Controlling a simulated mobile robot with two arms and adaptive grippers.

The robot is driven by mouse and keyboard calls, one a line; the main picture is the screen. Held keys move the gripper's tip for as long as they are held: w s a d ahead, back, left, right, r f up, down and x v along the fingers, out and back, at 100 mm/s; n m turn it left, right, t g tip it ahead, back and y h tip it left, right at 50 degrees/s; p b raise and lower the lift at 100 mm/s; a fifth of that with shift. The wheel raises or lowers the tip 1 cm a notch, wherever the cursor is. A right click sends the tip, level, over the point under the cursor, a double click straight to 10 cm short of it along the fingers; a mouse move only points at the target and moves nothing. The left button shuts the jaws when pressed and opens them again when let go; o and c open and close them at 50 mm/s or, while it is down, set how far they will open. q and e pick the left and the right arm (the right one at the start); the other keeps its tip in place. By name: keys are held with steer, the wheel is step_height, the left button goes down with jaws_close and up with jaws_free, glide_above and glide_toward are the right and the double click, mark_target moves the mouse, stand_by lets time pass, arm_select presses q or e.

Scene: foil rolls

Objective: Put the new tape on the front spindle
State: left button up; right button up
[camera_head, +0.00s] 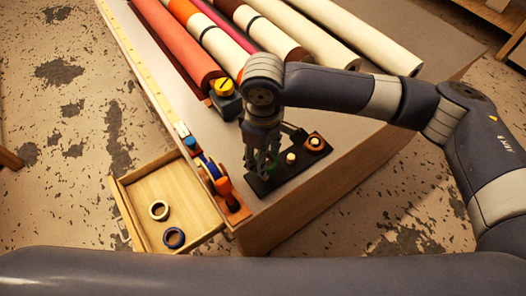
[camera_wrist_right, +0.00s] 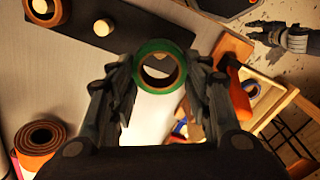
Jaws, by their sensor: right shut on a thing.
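My right gripper (camera_head: 262,168) points down over the front end of the black spindle base (camera_head: 300,170). In the wrist view, its fingers (camera_wrist_right: 160,80) are shut on a green tape roll (camera_wrist_right: 160,46), one on each side. Something pale shows through the roll's hole; I cannot tell whether it is a spindle inside. The base carries a bare cream-topped spindle (camera_head: 291,158) in the middle and a brown roll (camera_head: 315,144) at the far end.
An orange dispenser (camera_head: 232,199) with a blue roll stands left of the base. An open wooden drawer (camera_head: 186,190) holds a cream ring (camera_head: 159,210) and a blue ring (camera_head: 173,238). Long rolls, including a red one (camera_head: 172,47), lie at the back of the table.

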steer(key=shift+f, duration=0.15)
stand_by(0.5)
steer(key=shift+f+b, duration=0.4)
steer(key=shift+f, duration=0.7)
steer(key=shift+f, duration=0.1)
steer(key=shift+f+b, duration=0.3)
steer(key=shift+f, duration=0.75)
steer(key=shift+f, duration=0.1)
steer(key=shift+f, duration=0.6)
steer(key=shift+f, duration=0.4)
stand_by(0.4)
steer(key=o, duration=1.1)
